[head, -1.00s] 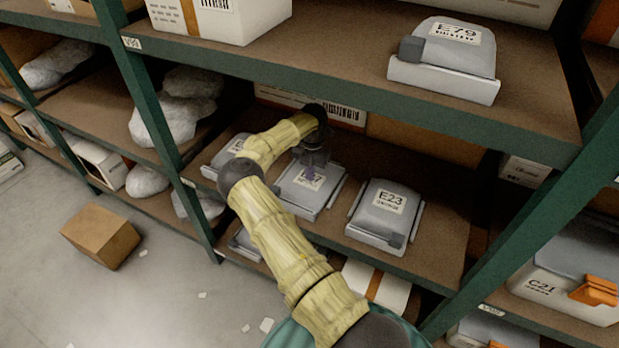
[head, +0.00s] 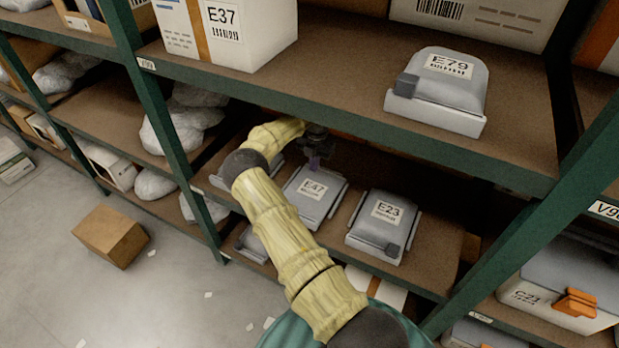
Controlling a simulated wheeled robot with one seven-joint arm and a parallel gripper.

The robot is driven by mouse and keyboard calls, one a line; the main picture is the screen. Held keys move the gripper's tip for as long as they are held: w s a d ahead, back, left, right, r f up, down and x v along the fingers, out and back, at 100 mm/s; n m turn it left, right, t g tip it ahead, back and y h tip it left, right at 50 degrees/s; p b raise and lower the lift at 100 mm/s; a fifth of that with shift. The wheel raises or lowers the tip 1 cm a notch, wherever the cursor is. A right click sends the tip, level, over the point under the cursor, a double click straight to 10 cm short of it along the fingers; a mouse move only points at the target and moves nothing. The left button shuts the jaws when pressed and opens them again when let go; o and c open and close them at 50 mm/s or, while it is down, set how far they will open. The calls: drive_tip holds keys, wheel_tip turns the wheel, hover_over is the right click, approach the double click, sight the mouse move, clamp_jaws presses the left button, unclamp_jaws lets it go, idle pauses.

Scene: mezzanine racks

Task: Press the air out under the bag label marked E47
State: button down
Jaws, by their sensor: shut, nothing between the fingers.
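My gripper (head: 315,163) is shut and empty. It points down over the back part of the E47 bag, behind the label as I see it. I cannot tell whether the fingertips touch the bag. My pale yellow arm reaches in from the front and hides part of the shelf to the left.
The bag marked E23 (head: 382,227) sits to the right on the same shelf. The upper shelf (head: 330,95) hangs close over my gripper and carries the E79 bag (head: 452,85) and the E37 box (head: 240,38). A green post (head: 165,145) stands at left.

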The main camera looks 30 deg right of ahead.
wheel_tip(320, 180, up, 3)
drive_tip(key=shift+w+d+r+p, duration=0.1)
drive_tip(key=shift+d+r+p, duration=0.1)
drive_tip(key=shift+p, duration=0.95)
drive_tip(key=shift+f, duration=0.1)
